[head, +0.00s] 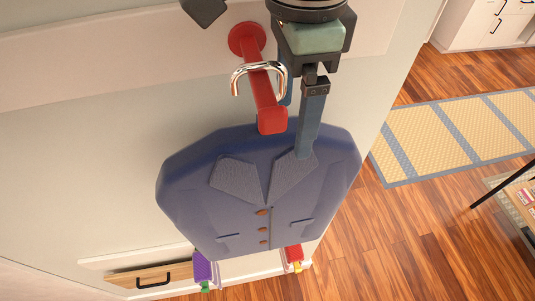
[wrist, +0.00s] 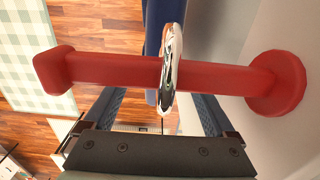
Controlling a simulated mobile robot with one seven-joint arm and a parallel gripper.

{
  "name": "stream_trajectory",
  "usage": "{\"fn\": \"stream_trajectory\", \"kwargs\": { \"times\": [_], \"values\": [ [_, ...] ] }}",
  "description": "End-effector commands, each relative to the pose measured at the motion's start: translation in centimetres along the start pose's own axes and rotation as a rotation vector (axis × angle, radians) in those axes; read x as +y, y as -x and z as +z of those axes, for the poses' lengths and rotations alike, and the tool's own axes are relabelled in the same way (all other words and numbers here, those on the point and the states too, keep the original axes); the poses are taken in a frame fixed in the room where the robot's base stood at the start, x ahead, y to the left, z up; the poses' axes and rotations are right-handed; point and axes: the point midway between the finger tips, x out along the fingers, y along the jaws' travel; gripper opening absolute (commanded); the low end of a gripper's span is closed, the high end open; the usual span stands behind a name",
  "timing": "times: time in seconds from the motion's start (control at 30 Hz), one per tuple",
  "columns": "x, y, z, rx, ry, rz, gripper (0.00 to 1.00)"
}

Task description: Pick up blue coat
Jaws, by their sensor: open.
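The blue coat (head: 265,195), with grey lapels and orange-brown buttons, hangs upright from a silver hanger hook (head: 258,68) over a red wall peg (head: 265,95). My gripper (head: 297,138) is open above the coat's upper right. One finger reaches down in front of the lapel; the other is mostly hidden behind the peg and coat. In the wrist view, the silver hook (wrist: 172,55) loops over the peg (wrist: 120,72), and the coat (wrist: 152,30) shows edge-on as a narrow blue strip. The fingers stand on either side of its line; contact cannot be told.
The pale wall (head: 110,150) is close behind the coat. Below are a wooden drawer front (head: 135,279) and small purple (head: 202,265) and red (head: 293,253) items. Open wooden floor (head: 405,245) and a yellow-blue striped rug (head: 440,130) lie to the right.

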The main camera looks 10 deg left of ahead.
Motion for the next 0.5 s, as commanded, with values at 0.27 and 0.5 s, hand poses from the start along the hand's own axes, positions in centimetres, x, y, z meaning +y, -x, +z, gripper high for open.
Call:
{"fn": "stream_trajectory", "kwargs": {
  "times": [0.27,0.5],
  "values": [
    [-0.01,-0.79,0.05,0.0,0.001,-0.001,0.9],
    [-0.01,-0.77,0.06,0.0,0.001,-0.001,0.5]
  ]
}}
